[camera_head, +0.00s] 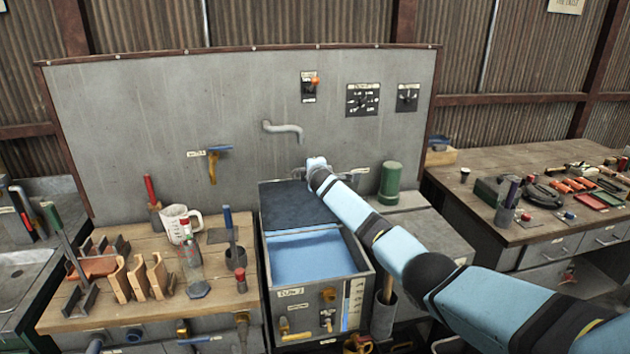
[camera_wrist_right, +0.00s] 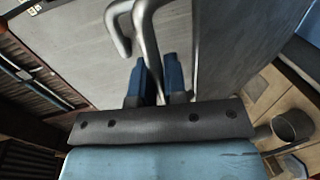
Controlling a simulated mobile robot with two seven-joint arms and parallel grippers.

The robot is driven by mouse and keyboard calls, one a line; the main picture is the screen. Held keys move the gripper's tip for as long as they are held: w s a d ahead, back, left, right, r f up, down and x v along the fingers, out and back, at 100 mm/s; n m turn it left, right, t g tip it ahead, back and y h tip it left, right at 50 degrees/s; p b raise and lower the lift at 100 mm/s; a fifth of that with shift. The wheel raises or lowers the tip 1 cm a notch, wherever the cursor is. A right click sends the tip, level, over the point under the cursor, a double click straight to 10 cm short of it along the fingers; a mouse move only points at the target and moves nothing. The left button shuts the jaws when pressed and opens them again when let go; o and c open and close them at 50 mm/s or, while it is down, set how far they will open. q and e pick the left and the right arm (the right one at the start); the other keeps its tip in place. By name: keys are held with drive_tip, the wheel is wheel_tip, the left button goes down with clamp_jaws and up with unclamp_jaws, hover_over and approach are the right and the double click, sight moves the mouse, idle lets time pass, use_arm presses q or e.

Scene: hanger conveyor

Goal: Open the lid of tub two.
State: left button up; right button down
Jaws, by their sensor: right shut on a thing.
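Tub two (camera_head: 293,293) is a grey metal tub labelled "TUB 2" in the head view's middle. Its front part is uncovered, with blue liquid (camera_head: 312,257) inside. A dark lid panel (camera_head: 292,207) lies across the rear part; I cannot tell how far it is tilted. My right gripper (camera_head: 316,163) is at the lid's far edge, below the wall spout (camera_head: 283,129). In the right wrist view my gripper (camera_wrist_right: 158,80) is shut on a curved metal bar (camera_wrist_right: 146,32), apparently the lid handle. My left gripper is out of view.
A wooden bench (camera_head: 130,262) with a white mug (camera_head: 181,222), a glass bottle (camera_head: 193,266) and wooden racks is left of the tub. A green canister (camera_head: 391,183) stands on a grey cabinet to the right. A grey backboard (camera_head: 232,95) rises behind.

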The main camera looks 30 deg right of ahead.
drive_tip(key=shift+g+y, duration=0.3)
drive_tip(key=shift+g, duration=0.4)
drive_tip(key=shift+w+d+r, duration=0.15)
drive_tip(key=shift+w+r, duration=0.1)
drive_tip(key=shift+w, duration=0.4)
drive_tip(key=shift+w+d+r, duration=0.15)
drive_tip(key=shift+w+r, duration=0.05)
drive_tip(key=shift+w, duration=0.45)
drive_tip(key=shift+w+d+r, duration=0.15)
drive_tip(key=shift+w+r, duration=0.1)
drive_tip(key=shift+w, duration=0.4)
drive_tip(key=c, duration=1.2)
unclamp_jaws()
drive_tip(key=shift+f, duration=0.1)
drive_tip(key=shift+s, duration=0.1)
drive_tip(key=shift+s+a+r+p, duration=0.1)
drive_tip(key=shift+s+r+p, duration=0.25)
drive_tip(key=shift+s+p, duration=0.25)
drive_tip(key=v, duration=1.2)
drive_tip(key=shift+s, duration=0.1)
